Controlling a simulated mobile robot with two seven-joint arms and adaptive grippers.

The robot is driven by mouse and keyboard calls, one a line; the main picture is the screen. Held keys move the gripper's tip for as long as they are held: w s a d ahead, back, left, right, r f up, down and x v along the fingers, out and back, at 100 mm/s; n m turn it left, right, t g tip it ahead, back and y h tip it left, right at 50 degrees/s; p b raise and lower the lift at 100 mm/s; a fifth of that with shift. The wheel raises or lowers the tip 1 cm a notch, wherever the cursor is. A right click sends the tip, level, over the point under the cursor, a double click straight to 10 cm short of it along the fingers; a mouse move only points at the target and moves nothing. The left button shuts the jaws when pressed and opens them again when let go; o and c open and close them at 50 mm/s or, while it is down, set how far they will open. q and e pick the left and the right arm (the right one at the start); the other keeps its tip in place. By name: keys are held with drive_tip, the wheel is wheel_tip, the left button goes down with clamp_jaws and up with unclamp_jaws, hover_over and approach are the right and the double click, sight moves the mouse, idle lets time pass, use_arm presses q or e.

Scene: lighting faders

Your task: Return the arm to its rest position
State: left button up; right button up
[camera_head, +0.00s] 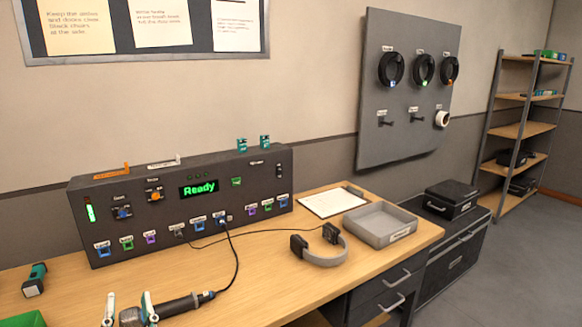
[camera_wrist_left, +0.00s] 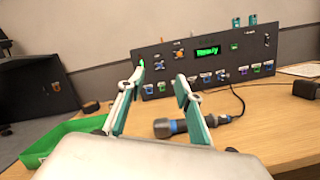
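My left gripper (camera_head: 129,309) is at the bottom left of the head view, above the table. Its two fingers stand apart with nothing between them. In the left wrist view the open fingers (camera_wrist_left: 158,98) point toward the dark control panel (camera_wrist_left: 207,52). The panel stands upright at the back of the table and its green display (camera_head: 199,188) reads "Ready". A dark handheld device (camera_head: 175,306) lies beside the fingers, with a cable running to the panel; I cannot tell whether they touch. My right gripper is in neither view.
A headset (camera_head: 320,254), a grey tray (camera_head: 383,223) and a clipboard (camera_head: 333,201) lie on the wooden table (camera_head: 270,285). A dark and teal torch-like item (camera_head: 34,280) and a green bin (camera_wrist_left: 68,138) are at the left. The table front centre is clear.

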use_arm(q)
drive_tip(key=s+d+f+m+t+h, duration=0.1)
drive_tip(key=d+f+m+h, duration=0.55)
drive_tip(key=m, duration=0.75)
drive_tip(key=s+d+f+m+h, duration=0.1)
drive_tip(key=d+f+m+h, duration=0.55)
drive_tip(key=m, duration=0.75)
drive_tip(key=s+a+f+m+g, duration=0.1)
drive_tip(key=s+f+m+g, duration=0.3)
drive_tip(key=f, duration=0.7)
drive_tip(key=s+a+f+m+g, duration=0.2)
drive_tip(key=s+f+m+g, duration=0.2)
drive_tip(key=s+f+m, duration=0.3)
wheel_tip(320, 180, down, 6)
drive_tip(key=shift+s+a+r+m+y, duration=0.2)
drive_tip(key=shift+m+y, duration=0.1)
drive_tip(key=shift+m, duration=0.9)
